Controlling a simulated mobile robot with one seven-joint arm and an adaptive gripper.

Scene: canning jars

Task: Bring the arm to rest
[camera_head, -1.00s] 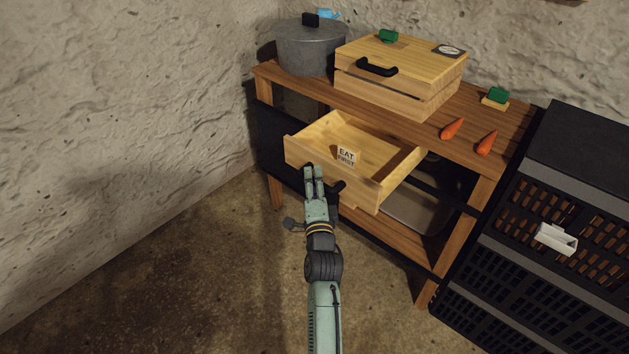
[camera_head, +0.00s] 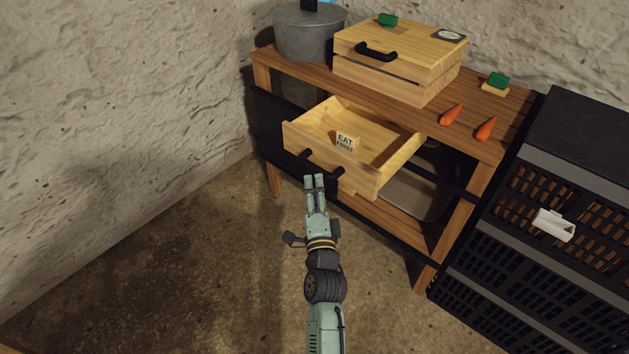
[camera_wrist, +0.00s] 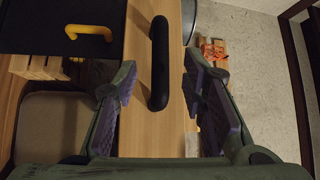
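My gripper (camera_head: 314,180) is in front of the wooden drawer (camera_head: 360,180), just below and apart from its black handle (camera_head: 320,166). The drawer is pulled out of the workbench. In the wrist view my gripper (camera_wrist: 153,88) is open and empty, its two fingers spread wide on either side of the black handle (camera_wrist: 158,62), which lies beyond the fingertips. A small "EAT FIRST" card (camera_head: 345,142) stands at the drawer's front. The rest of the drawer floor in view is bare.
The workbench (camera_head: 480,142) holds a grey pot (camera_head: 308,38), a lidded wooden box (camera_head: 395,75), two carrots (camera_head: 452,114) and a green item (camera_head: 497,80). Black crates (camera_head: 535,240) with a white label holder (camera_head: 553,225) stand right. A rough wall (camera_head: 110,110) is left. The floor at front left is clear.

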